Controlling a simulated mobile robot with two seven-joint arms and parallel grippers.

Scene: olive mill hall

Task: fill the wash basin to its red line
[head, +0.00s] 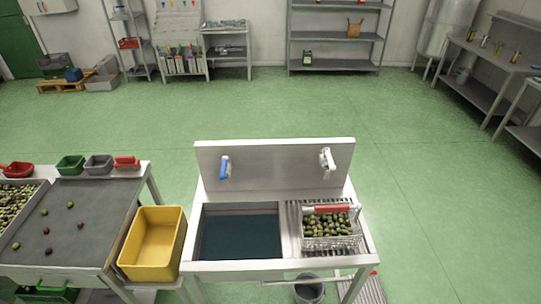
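The wash basin (240,207) is sunk into the left half of a pale sink unit in the middle of the head view. Dark blue-green water (241,238) covers its floor. I cannot make out the red line or the exact water level against it. A tap with a blue lever (225,167) is on the backboard above the basin. A second, pale tap (327,162) is further right on the backboard. I cannot tell whether water runs from either. Neither of my grippers shows in this view.
A wire basket of green olives (327,244) with a red handle stands on the drainboard right of the basin. A yellow crate (153,243) and a grey sorting table (78,218) are on the left. A grey bucket (309,290) is below. Green floor (440,200) is clear to the right.

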